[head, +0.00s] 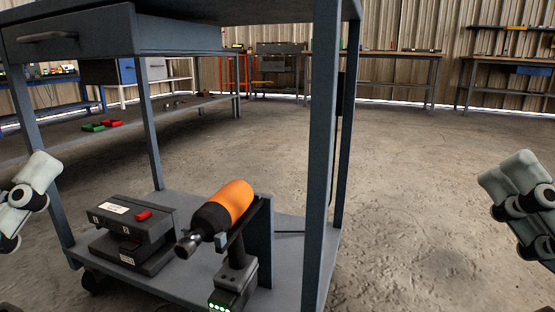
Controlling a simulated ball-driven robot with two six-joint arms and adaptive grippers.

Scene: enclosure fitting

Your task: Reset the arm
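A part of my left arm (27,198) shows at the left edge, beside the workbench. A part of my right arm (522,196) shows at the right edge, over open floor. No held object shows. Neither visible arm part appears to touch anything.
A grey-blue workbench (327,160) with a drawer (68,40) stands close in front. Its lower shelf (290,255) holds an orange and black power tool (232,200) and a dark boxy device (130,228). Concrete floor (430,170) is clear to the right.

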